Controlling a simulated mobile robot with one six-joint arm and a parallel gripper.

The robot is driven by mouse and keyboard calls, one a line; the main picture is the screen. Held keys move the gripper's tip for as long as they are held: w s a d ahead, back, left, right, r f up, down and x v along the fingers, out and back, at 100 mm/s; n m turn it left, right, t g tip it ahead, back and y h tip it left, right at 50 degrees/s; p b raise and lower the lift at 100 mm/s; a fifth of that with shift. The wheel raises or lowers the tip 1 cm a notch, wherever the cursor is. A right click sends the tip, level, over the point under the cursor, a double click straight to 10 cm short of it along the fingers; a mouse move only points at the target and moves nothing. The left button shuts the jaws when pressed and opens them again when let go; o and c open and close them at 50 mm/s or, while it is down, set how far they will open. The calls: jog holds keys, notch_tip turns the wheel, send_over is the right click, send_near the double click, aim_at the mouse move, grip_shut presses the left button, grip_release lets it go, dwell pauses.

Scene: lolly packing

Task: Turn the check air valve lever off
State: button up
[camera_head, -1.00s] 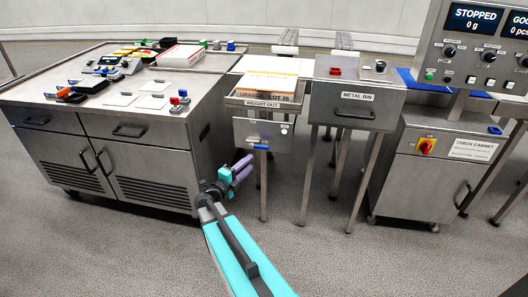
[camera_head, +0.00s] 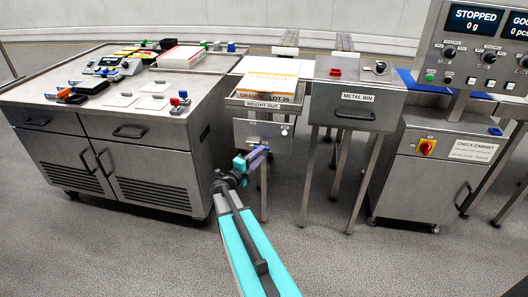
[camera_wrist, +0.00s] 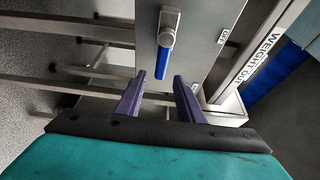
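A valve with a blue lever (camera_wrist: 164,62) is on a grey metal panel (camera_wrist: 200,50) in the wrist view. The lever points down the picture from its metal pivot (camera_wrist: 167,38). A small label (camera_wrist: 223,36) beside it is too small to read surely. My gripper (camera_wrist: 159,76) is open, its two purple fingers apart. The lever's free end appears between the fingertips in this view; I cannot tell whether they touch it. In the head view, my gripper (camera_head: 262,152) is in front of the panel under the WEIGHT OUT bin (camera_head: 262,104) and partly covers the lever.
A steel cabinet (camera_head: 150,165) stands close at the left of my arm. The METAL BIN stand (camera_head: 357,97) and CHECK CABINET (camera_head: 420,175) stand to the right. Table legs and rails (camera_wrist: 70,85) lie around my gripper. The floor (camera_head: 120,255) in front is clear.

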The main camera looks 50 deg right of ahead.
aim_at(266, 150)
jog(key=shift+w+d, duration=0.25)
jog(key=shift+d, duration=1.1)
jog(key=shift+w+d, duration=0.2)
jog(key=shift+d, duration=1.15)
jog(key=shift+c, duration=0.2)
grip_shut()
